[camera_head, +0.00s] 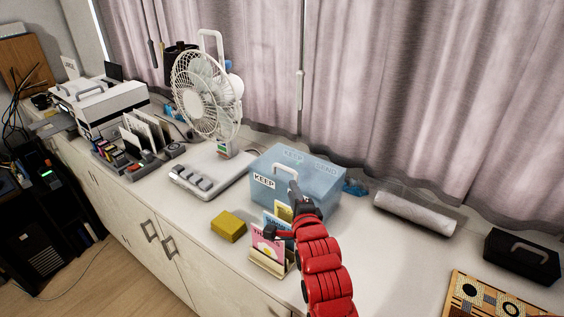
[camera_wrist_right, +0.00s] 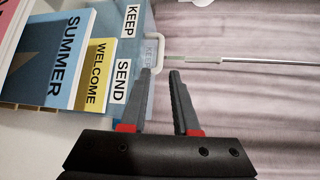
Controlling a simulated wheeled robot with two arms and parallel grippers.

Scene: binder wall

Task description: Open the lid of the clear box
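The clear box (camera_head: 318,203) is a see-through blue box on the counter with a white KEEP label on its front; its lid looks shut. A pale handle loop (camera_head: 286,171) shows at its upper front edge. In the right wrist view, the box (camera_wrist_right: 142,100) is at the left, with the handle (camera_wrist_right: 158,52) just beyond the fingertips. My right gripper (camera_head: 292,186) is at the front of the box by the handle. In the wrist view its fingers (camera_wrist_right: 160,72) are apart, with nothing held between them; contact with the handle cannot be told. My left gripper is out of view.
Upright cards in a holder (camera_head: 268,262) and a yellow block (camera_head: 228,226) stand in front of the box. A white fan (camera_head: 207,95) and a flat white device (camera_head: 208,172) are to its left. A white roll (camera_head: 414,214) and black case (camera_head: 521,256) lie right.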

